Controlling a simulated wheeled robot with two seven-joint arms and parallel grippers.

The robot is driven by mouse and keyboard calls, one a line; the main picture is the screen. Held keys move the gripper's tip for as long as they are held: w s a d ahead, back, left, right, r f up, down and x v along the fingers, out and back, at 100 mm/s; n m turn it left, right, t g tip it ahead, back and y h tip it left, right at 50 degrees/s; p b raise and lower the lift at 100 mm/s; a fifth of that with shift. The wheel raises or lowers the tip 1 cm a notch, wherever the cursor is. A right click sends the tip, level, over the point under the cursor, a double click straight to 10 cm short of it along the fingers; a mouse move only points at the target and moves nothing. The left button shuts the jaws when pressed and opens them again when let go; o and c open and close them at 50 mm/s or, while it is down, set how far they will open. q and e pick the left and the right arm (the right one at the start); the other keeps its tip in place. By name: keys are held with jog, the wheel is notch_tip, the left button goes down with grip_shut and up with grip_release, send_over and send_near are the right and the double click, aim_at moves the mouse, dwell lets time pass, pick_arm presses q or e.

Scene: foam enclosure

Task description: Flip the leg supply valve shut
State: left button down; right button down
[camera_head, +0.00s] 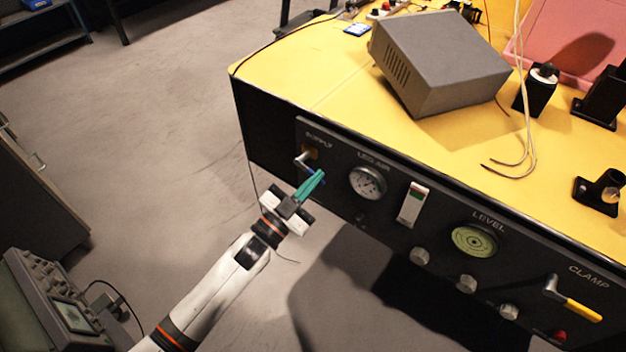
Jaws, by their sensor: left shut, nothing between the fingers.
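The supply valve (307,158) is at the left end of the black front panel, under a label reading SUPPLY. It has a brass-coloured body and a small bent metal lever that slants down to the right. My left gripper (314,182) has green fingers, which are shut with nothing between them. The fingertips are right at the lower end of the lever and overlap it in the picture. I cannot tell whether they touch it. The far part of the lever is partly hidden by the fingers. My right gripper is not in view.
Right of the valve, the panel (345,214) carries a pressure gauge (367,183), a rocker switch (413,204), a LEVEL dial (474,241), several knobs and a yellow-handled CLAMP lever (575,300). A grey box (440,62) sits on the yellow top.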

pick_arm(q)
jog(key=shift+f, duration=0.4)
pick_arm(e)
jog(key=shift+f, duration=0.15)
pick_arm(q)
jog(key=w+a+f+m+g, duration=0.1)
jog(key=f+m+g, duration=0.1)
jog(key=m, duration=0.6)
jog(key=w+a+f+m+g, duration=0.1)
jog(key=a+f+m+g, duration=0.1)
jog(key=m, duration=0.7)
jog(key=shift+w+a+f+g, duration=0.3)
jog(key=shift+g, duration=0.6)
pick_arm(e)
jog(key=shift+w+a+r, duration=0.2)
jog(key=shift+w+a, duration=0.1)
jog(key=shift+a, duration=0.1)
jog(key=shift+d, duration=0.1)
